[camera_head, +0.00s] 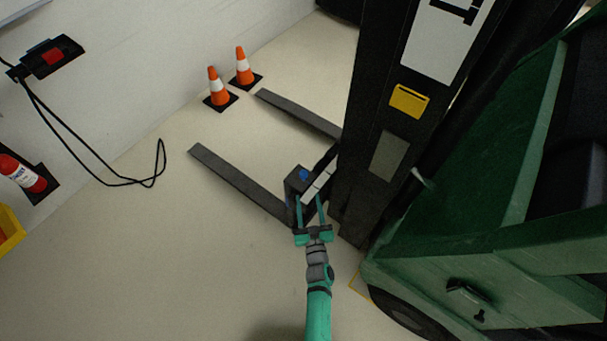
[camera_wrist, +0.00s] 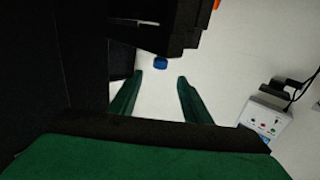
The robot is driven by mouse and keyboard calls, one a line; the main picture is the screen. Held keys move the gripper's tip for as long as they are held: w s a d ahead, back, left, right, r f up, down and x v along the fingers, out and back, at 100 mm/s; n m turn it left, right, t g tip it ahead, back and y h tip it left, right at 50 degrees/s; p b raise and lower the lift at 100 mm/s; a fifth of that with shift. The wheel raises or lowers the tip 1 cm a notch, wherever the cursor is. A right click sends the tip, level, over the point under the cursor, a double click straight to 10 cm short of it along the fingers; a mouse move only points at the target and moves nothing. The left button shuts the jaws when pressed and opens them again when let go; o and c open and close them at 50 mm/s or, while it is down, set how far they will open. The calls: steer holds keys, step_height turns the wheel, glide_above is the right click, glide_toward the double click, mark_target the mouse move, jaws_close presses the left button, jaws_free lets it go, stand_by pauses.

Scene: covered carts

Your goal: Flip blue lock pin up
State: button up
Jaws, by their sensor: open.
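The blue lock pin (camera_head: 304,174) shows as a small blue piece on top of the dark block at the base of the near fork (camera_head: 240,180). It also shows in the wrist view (camera_wrist: 160,63), at the edge of a dark part, beyond the fingertips. My gripper (camera_head: 309,198) is at the fork carriage, with its two green fingers reaching toward the block. In the wrist view my gripper (camera_wrist: 161,74) has its fingers wide apart, with nothing between them. The pin lies just past the gap between the tips. Whether any finger touches the block I cannot tell.
The dark mast (camera_head: 370,130) and green forklift body (camera_head: 450,220) stand close on the right. Two orange cones (camera_head: 217,88) are by the wall. A black cable (camera_head: 110,180) hangs to the floor at left. The floor left of the forks is clear.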

mark_target(304, 178)
steer(key=w, duration=0.4)
steer(key=w+a, duration=0.1)
steer(key=w, duration=0.3)
steer(key=w+a, duration=0.1)
steer(key=w, duration=0.2)
steer(key=shift+w, duration=0.4)
